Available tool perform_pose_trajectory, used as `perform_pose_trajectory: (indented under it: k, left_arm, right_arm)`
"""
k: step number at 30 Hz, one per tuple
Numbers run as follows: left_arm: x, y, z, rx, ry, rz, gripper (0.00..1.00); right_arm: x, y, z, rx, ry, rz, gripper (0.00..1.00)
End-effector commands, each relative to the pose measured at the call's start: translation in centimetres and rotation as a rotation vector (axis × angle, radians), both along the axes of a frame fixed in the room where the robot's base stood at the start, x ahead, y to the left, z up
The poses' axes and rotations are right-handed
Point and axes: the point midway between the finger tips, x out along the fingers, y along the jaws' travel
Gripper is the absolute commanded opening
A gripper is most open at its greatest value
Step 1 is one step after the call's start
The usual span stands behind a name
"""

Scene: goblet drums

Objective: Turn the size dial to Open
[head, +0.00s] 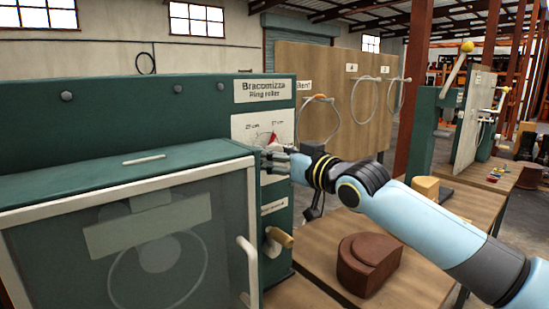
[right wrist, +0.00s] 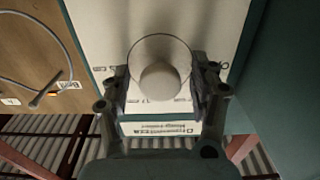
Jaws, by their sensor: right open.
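The size dial is on a white scale plate (head: 249,128) on the front of the green ring roller (head: 180,110), with a red pointer (head: 274,138) near its top. The scale has small centimetre marks; I cannot read an Open mark. My right gripper (head: 279,158) is at the dial and covers part of it. In the right wrist view, the dial's pale round knob (right wrist: 160,80) sits between the two open fingers of the right gripper (right wrist: 160,88), with gaps showing on both sides. My left gripper is out of view.
A guard door with a white frame and handle (head: 247,262) stands left of the dial. A wooden-handled crank (head: 279,237) sticks out below it. A brown block (head: 368,262) lies on the wooden bench (head: 325,285). A board (head: 330,85) with hanging rings stands behind.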

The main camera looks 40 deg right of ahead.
Motion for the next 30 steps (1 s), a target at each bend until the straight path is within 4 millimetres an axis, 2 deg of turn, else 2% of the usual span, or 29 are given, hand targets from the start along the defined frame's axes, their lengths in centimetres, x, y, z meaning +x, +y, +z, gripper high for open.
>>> perform_pose_trajectory:
  k: [3,10,23,30]
  left_arm:
    - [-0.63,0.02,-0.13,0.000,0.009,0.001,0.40]
    - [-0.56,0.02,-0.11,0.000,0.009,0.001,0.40]
    - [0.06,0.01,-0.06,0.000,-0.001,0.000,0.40]
    - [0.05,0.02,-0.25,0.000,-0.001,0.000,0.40]
  right_arm:
    - [0.38,0.07,0.03,-0.001,0.000,0.001,0.62]
    - [0.40,0.06,0.05,-0.001,0.000,0.001,0.62]
    - [0.38,0.06,0.05,-0.002,0.000,0.001,0.05]
    - [0.38,0.06,0.01,-0.021,-0.003,0.001,0.04]
